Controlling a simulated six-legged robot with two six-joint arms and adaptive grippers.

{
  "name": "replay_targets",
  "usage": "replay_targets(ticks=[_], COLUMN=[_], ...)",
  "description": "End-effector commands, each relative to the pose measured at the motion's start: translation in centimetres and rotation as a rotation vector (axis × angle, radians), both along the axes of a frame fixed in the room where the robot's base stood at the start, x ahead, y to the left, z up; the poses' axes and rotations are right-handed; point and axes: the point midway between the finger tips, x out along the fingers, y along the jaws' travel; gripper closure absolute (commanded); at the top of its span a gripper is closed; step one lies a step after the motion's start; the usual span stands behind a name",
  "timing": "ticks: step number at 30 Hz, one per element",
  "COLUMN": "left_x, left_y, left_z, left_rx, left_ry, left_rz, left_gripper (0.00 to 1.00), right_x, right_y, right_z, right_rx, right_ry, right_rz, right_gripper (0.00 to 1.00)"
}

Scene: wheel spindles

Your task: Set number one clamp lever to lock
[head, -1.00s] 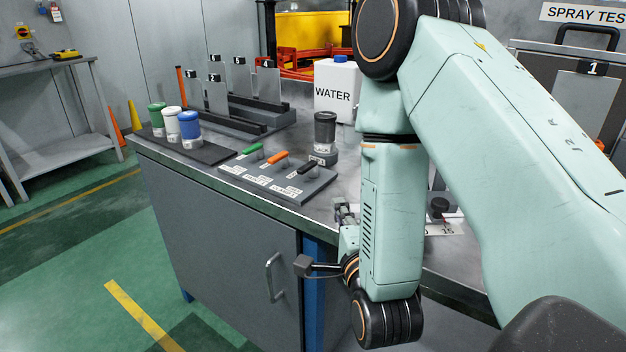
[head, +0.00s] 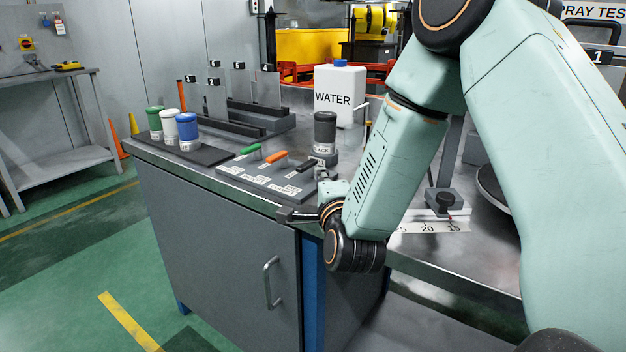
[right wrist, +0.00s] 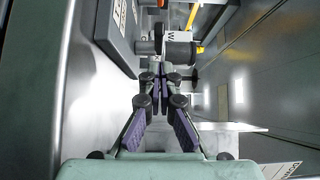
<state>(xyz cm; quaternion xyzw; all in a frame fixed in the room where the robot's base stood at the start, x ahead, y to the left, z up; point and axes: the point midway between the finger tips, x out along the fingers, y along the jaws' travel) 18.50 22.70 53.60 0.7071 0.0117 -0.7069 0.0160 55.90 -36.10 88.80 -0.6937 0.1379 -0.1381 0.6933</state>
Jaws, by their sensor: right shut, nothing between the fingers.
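A black plate marked 1 (head: 598,58) is at the upper right edge of the head view, mostly cut off and behind my right arm. I cannot make out a clamp lever there. My right gripper (head: 323,175) is small and partly hidden by its own wrist, close to the bench front edge, just right of the panel with coloured handles. In the right wrist view its purple-padded fingers (right wrist: 158,86) are shut with nothing between them. My left gripper is not in view.
A panel (head: 268,183) with green, orange and black handles lies near the bench edge. Behind it are a dark jar (head: 325,130) and a WATER jug (head: 340,92). A black-knobbed block (head: 446,203) stands by a ruler strip (head: 430,227). Green, white and blue bottles stand left.

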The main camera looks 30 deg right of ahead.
Motion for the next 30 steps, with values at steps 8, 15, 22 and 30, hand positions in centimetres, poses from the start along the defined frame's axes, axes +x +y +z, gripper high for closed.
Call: replay_targets(ticks=[8, 15, 22, 30], left_x=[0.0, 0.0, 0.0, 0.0], left_y=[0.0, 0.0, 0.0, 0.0], left_z=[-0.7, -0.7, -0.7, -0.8], left_rx=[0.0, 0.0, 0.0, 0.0], left_ry=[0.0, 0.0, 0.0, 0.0], left_rz=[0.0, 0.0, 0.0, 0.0], left_gripper=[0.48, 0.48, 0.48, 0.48], right_x=[1.9, 2.1, 2.1, 2.5], right_y=[0.8, 0.9, 0.9, 0.9], right_z=[-0.1, -0.1, 0.0, 0.0], right_rx=[0.0, 0.002, 0.001, 0.0], right_ry=[0.0, 0.0, 0.001, 0.0], right_rz=[0.0, 0.0, -0.001, -0.027], right_gripper=[1.0, 1.0, 1.0, 1.0])
